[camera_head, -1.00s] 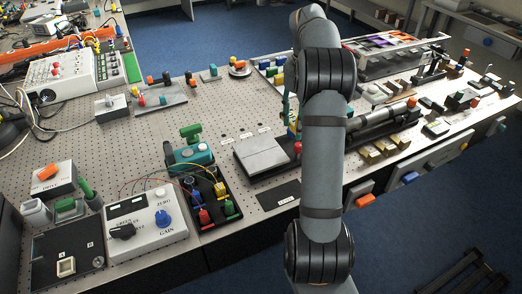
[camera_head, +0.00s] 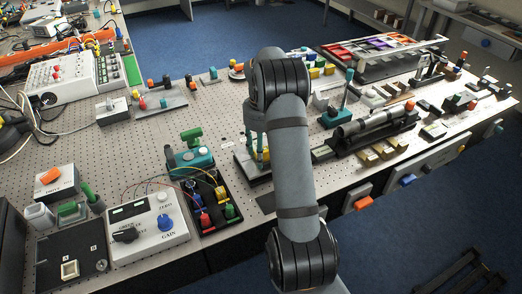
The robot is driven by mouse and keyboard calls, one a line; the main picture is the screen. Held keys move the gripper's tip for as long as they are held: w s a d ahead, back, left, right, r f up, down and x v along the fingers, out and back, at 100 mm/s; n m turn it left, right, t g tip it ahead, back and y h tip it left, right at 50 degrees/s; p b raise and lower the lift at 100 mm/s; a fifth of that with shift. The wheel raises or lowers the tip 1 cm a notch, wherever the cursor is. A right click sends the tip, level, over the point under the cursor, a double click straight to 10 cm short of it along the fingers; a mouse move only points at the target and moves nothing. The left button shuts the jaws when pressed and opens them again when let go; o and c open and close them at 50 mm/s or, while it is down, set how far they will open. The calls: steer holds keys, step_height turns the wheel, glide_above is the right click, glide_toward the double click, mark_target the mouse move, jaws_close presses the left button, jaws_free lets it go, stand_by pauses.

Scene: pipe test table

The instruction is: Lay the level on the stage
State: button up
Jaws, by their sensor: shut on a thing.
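The stage (camera_head: 242,160) is a flat grey plate on a dark base near the front middle of the table. My arm covers its right side. My gripper (camera_head: 258,151) points down over the stage, with teal and yellow parts showing at its tip. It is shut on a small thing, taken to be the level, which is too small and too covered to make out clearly. I cannot tell whether the held thing touches the plate.
Left of the stage are a teal device (camera_head: 190,157), a black tray of coloured knobs (camera_head: 212,207) and a white control box (camera_head: 148,228). Right of my arm are a teal post (camera_head: 348,90) and a dark cylinder (camera_head: 372,124). Bare perforated table (camera_head: 120,160) lies to the left.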

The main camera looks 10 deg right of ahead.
steer(key=shift+f+b, duration=0.15)
steer(key=shift+b, duration=0.15)
steer(key=o, duration=1.5)
steer(key=shift+c, duration=0.2)
step_height(320, 180, up, 12)
steer(key=p, duration=0.1)
steer(key=shift+r, duration=0.25)
